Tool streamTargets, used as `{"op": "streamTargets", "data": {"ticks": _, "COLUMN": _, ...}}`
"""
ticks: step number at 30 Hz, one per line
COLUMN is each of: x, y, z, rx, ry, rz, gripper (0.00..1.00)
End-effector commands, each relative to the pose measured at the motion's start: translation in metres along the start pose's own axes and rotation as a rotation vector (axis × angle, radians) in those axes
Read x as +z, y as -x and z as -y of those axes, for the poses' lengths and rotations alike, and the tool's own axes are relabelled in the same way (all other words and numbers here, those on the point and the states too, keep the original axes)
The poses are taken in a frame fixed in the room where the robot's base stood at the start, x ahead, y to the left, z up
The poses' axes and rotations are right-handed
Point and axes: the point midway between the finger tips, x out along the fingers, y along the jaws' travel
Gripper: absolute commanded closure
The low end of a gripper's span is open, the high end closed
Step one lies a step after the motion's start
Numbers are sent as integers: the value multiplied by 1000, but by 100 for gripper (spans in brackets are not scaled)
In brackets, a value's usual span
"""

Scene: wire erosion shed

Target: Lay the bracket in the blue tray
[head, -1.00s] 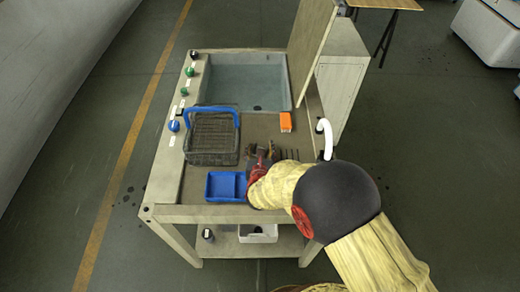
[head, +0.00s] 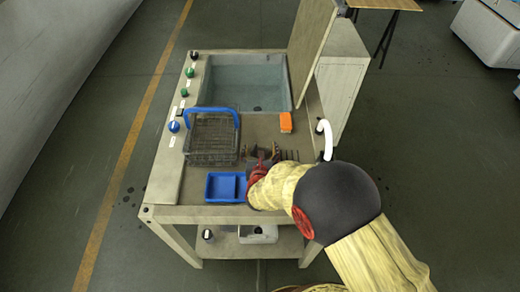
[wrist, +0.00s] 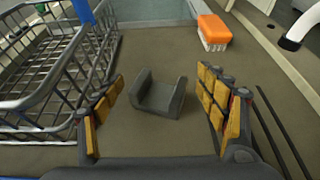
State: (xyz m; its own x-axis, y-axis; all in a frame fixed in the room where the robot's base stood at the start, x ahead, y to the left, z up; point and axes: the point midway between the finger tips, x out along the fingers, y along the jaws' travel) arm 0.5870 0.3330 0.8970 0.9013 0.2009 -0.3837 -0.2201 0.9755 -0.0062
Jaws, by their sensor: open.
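The bracket (wrist: 160,96) is a dark grey U-shaped channel. It rests on the bench top with its open side up, in the wrist view between and slightly beyond my fingertips. My gripper (head: 262,154) is open, its yellow-padded fingers apart on either side of the bracket, and holds nothing. In the head view my gripper and arm largely hide the bracket. The blue tray (head: 226,199) is a shallow tray with a divider, at the front of the bench, to the left of my gripper. I see nothing lying in it.
A dark wire basket (head: 211,157) with a blue handle stands left of my gripper, behind the tray. An orange brush (head: 286,122) lies at the right. Thin dark rods (head: 290,154) lie right of my gripper. A water-filled basin (head: 245,82) is at the back.

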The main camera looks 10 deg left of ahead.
Motion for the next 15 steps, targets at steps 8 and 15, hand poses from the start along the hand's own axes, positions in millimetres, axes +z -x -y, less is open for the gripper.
{"op": "streamTargets", "data": {"ticks": 8, "x": 3, "y": 52, "z": -2, "rx": 3, "ry": 1, "rz": 1, "gripper": 27}}
{"op": "streamTargets", "data": {"ticks": 15, "x": 3, "y": 98, "z": -1, "rx": 3, "ry": 1, "rz": 1, "gripper": 27}}
